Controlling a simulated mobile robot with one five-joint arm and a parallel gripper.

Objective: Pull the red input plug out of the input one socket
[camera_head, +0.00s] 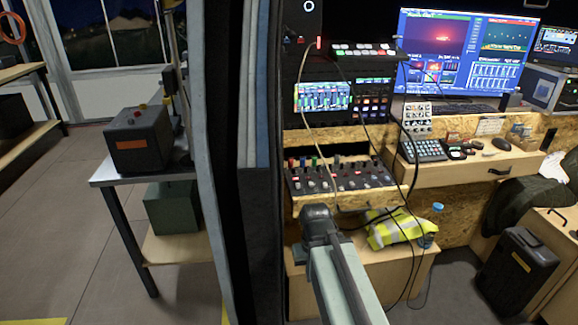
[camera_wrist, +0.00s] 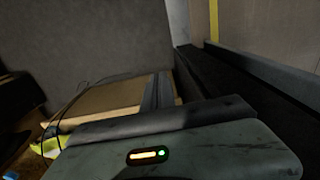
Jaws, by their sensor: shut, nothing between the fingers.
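A small red plug (camera_head: 319,43) stands at the top of the equipment rack, left of a row of lit buttons, with a pale cable hanging near it. A mixing panel (camera_head: 338,180) lower down carries a row of coloured upright pieces, the leftmost red (camera_head: 291,163). They are too small to tell whether they are plugs or knobs, and no socket label can be read. My gripper (camera_head: 318,212) is shut and empty, in front of and below the mixing panel, apart from both red pieces. Its fingertips are hard to make out. The wrist view shows neither plug nor panel.
Loose cables (camera_head: 398,150) hang in front of the rack and panel. A yellow vest (camera_head: 388,229) and a bottle (camera_head: 432,226) lie and stand on the low wooden box below. A dark door edge (camera_head: 262,200) is close on the left. A desk (camera_head: 465,172) with a keypad stands at right.

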